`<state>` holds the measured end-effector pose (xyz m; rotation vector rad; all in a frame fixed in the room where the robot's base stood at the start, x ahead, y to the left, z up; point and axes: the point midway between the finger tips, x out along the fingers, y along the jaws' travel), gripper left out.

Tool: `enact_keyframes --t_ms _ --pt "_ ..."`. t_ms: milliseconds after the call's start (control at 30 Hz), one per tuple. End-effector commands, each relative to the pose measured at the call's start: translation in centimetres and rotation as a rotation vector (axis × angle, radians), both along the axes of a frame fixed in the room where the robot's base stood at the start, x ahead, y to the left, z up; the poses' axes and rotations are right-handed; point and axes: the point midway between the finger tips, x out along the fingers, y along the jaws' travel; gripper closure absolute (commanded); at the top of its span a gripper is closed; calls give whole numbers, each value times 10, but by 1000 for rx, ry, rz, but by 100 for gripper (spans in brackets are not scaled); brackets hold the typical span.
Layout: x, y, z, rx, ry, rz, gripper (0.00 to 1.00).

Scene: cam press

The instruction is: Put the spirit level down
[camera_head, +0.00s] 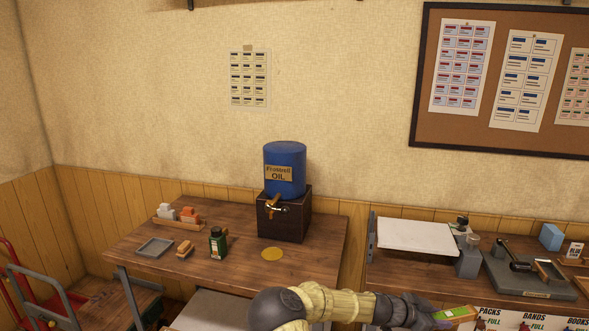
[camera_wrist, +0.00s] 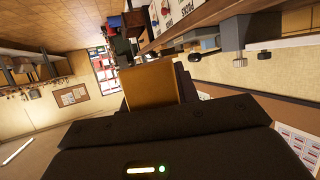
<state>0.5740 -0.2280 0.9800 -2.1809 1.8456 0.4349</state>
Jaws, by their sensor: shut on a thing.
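The spirit level (camera_head: 457,314) appears as a small green and orange-tan bar at the end of my arm, at the bottom of the head view. My gripper (camera_head: 430,311) is shut on it, in front of the right-hand bench's front edge. In the wrist view the held thing shows as a plain tan block (camera_wrist: 149,86) sticking out beyond the dark gripper body. Its vial and far end cannot be made out. From these views I cannot tell its height relative to the benchtop.
The right bench (camera_head: 400,267) holds a white-topped board (camera_head: 415,235) and a grey press base (camera_head: 530,280).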

Motion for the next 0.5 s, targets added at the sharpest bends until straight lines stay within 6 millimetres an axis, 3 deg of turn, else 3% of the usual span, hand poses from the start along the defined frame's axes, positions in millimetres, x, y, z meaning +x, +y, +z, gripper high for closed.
enact_keyframes --t_ms 500 --pt "14 66 -87 -4 2 372 96"
